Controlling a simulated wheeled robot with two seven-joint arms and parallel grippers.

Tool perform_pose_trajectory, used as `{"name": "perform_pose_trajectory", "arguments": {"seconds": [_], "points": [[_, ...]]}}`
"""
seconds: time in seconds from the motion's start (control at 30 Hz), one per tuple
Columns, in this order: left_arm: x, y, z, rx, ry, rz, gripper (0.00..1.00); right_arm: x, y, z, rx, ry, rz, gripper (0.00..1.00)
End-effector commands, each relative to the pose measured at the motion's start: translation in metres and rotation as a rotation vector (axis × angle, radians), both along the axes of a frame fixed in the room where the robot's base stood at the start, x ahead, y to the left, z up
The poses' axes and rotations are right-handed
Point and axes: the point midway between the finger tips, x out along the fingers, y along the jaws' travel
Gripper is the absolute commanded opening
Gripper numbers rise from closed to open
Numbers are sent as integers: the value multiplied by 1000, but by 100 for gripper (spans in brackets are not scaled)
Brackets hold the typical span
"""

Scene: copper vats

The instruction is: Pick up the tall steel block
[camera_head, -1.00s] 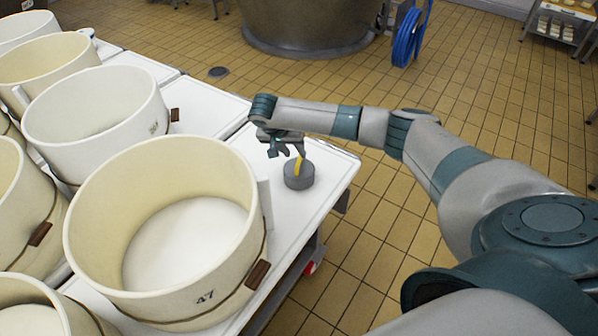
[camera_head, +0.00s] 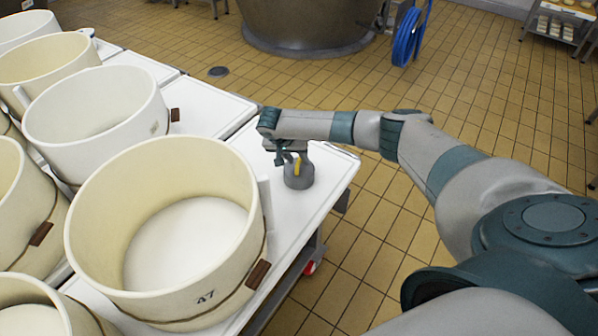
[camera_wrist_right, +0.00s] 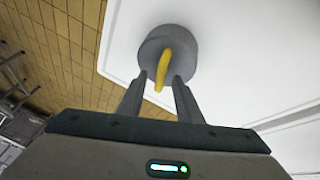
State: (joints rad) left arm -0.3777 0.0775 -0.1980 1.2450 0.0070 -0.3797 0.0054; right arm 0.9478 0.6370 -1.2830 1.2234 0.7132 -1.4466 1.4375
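A grey round steel block (camera_head: 299,182) with a yellow strip or handle (camera_head: 297,166) on top stands on the white table near its right edge. In the right wrist view the block (camera_wrist_right: 168,46) lies just beyond the fingertips. The yellow handle (camera_wrist_right: 164,68) reaches down between the two fingers. My right gripper (camera_head: 290,159) is at the top of the block, and it also shows in the right wrist view (camera_wrist_right: 160,76). It is open, with gaps on both sides of the handle. Whether a fingertip touches the block I cannot tell. My left gripper is out of view.
A large cream tub (camera_head: 165,232) marked 47 stands on the table left of the block. Several more tubs stand further left. The table's right edge is close to the block, with open tiled floor beyond. A blue hose (camera_head: 407,38) hangs at the back.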

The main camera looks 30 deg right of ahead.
Motion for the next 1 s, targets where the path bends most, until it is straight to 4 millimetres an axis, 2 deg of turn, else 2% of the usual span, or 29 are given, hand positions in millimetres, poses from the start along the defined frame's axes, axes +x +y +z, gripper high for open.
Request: {"name": "perform_pose_trajectory", "arguments": {"seconds": [0.53, 0.57, 0.6, 0.7, 1.0], "points": [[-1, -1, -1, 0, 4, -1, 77, 1, -2, -5, 1, -1, 0, 32], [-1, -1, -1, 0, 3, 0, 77, 1, -2, -5, 1, -1, 0, 30], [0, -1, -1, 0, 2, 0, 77, 1, -2, -5, 1, -1, 0, 20], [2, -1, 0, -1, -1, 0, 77, 1, -2, -5, 1, -1, 0, 0], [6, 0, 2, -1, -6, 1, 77, 1, -2, -5, 1, -1, 0, 0]]}}
